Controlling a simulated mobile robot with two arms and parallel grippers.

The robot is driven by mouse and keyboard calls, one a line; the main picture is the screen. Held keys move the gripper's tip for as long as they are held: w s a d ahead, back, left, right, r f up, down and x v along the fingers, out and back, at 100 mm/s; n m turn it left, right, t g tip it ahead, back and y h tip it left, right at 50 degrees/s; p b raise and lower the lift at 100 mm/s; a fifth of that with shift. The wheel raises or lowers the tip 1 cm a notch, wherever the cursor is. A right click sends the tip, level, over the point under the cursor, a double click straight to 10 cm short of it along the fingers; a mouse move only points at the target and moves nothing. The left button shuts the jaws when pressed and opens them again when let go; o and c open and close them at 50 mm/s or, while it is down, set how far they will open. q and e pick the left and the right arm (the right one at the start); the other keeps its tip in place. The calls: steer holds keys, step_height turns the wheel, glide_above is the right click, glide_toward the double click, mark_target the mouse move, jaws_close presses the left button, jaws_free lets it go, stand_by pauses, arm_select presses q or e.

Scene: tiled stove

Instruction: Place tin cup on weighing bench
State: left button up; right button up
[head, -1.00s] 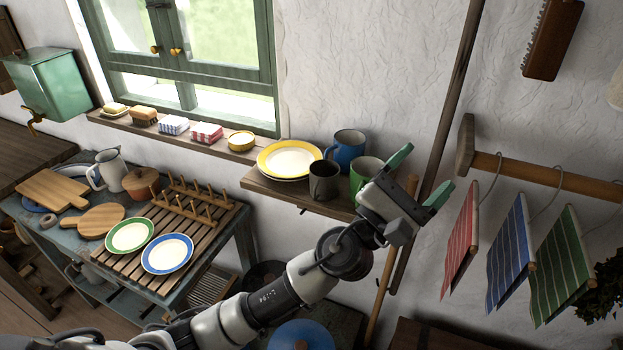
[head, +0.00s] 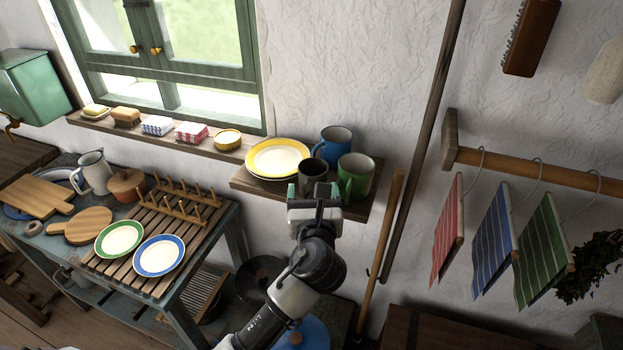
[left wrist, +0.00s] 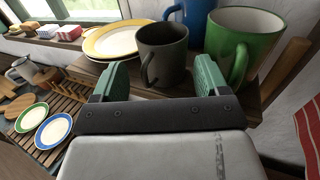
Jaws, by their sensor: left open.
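The tin cup is likely the dark grey cup (head: 312,172) on the small wall shelf (head: 262,188), with a blue mug (head: 335,144) behind it and a green mug (head: 357,174) to its right. In the left wrist view the dark cup (left wrist: 162,52) stands upright just beyond my fingertips, its handle towards me. My left gripper (head: 318,188) is open in front of the cup; its green fingers (left wrist: 158,80) show on either side, not closed on it. My right gripper is out of view. I cannot identify a weighing bench.
Yellow-rimmed plates (head: 278,157) lie left of the cup on the shelf. A wooden pole (head: 384,240) leans right of the shelf. A blue table (head: 232,238) with a slatted rack and plates stands lower left. Striped cloths (head: 491,240) hang at right.

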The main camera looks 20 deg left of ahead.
mark_target(314, 182)
arm_select(q)
steer(key=p+x, duration=0.1)
steer(key=x, duration=0.3)
steer(key=shift+w+d+r+p, duration=0.1)
steer(key=shift+w+r+p, duration=0.1)
steer(key=shift+w+p, duration=0.15)
steer(key=shift+w+f, duration=0.15)
steer(key=shift+c, duration=0.7)
steer(key=c, duration=0.6)
